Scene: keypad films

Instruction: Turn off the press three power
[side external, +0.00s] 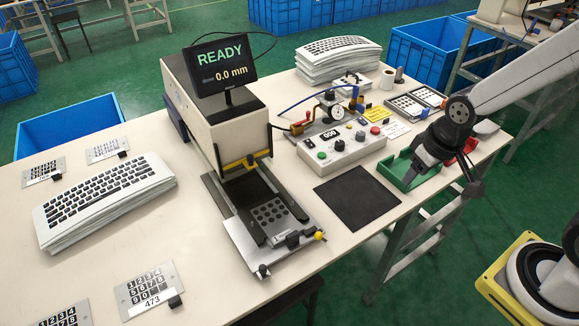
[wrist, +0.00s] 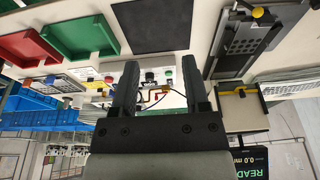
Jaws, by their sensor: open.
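The press (side external: 222,125) stands at the table's middle, its display (side external: 222,65) reading "READY" and "0.0 mm". A dark keypad piece (side external: 268,212) lies on its bed. Right of it sits a light control box (side external: 342,152) with a small readout, a green button, a red button and black knobs. The box also shows between my fingers in the wrist view (wrist: 150,77). No power marking is readable. My gripper (wrist: 160,65) is open and empty. In the side view it is above the table's right part, near the green tray, apart from the box.
A black mat (side external: 357,198) lies in front of the box. A green tray (side external: 408,180) and a red tray (side external: 462,152) stand at the right. Behind the box are a gauge (side external: 337,112) with hoses and a stack of keyboard sheets (side external: 335,58). More sheets (side external: 105,200) lie left.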

